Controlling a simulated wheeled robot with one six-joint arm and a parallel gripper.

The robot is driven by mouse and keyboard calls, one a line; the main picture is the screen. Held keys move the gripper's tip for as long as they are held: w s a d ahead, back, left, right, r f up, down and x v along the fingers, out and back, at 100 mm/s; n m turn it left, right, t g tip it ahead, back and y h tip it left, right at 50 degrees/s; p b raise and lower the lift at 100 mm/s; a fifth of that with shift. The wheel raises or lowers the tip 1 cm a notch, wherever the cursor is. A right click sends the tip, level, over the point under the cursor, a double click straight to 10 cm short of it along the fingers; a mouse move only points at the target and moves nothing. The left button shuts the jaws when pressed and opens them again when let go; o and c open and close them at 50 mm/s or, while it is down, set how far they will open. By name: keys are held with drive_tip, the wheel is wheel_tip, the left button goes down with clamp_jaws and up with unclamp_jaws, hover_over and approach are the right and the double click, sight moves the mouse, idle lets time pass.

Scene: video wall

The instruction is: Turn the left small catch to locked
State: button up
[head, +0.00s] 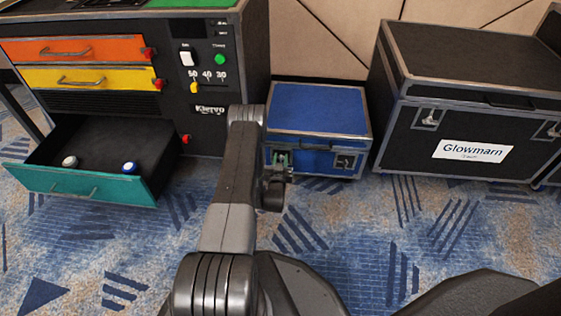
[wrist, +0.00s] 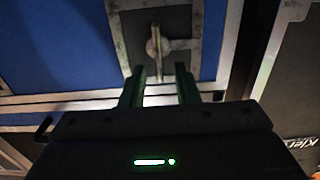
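The small blue case (head: 318,108) stands on the carpet between the cabinet and the big black case. Its left small catch is hidden behind my gripper (head: 282,161) in the head view. The wrist view shows this catch (wrist: 157,48) as a metal plate with a round pivot and a thin lever pointing toward my gripper (wrist: 159,80). My gripper is open, with one greenish finger on each side of the lever's end. Whether either finger touches the lever cannot be told. The right small catch (head: 344,161) shows on the same front face.
The black cabinet (head: 208,131) stands left, with its teal drawer (head: 84,184) pulled out over the floor. The orange drawer (head: 75,48) and yellow drawer (head: 88,77) are shut. The Glowmarn case (head: 415,147) stands close on the right. Carpet (head: 350,235) in front is clear.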

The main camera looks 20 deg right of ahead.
clamp_jaws()
idle(0.3)
drive_tip(key=m, duration=0.3)
drive_tip(key=shift+s+d+m, duration=0.25)
drive_tip(key=shift+d+m, duration=0.05)
drive_tip(key=m, duration=0.4)
drive_tip(key=d+f+m, duration=0.1)
drive_tip(key=m, duration=0.4)
drive_tip(key=s+f+m, duration=0.1)
drive_tip(key=m, duration=0.4)
drive_tip(key=shift+d+f, duration=0.2)
drive_tip(key=shift+f, duration=0.05)
drive_tip(key=shift+m, duration=0.3)
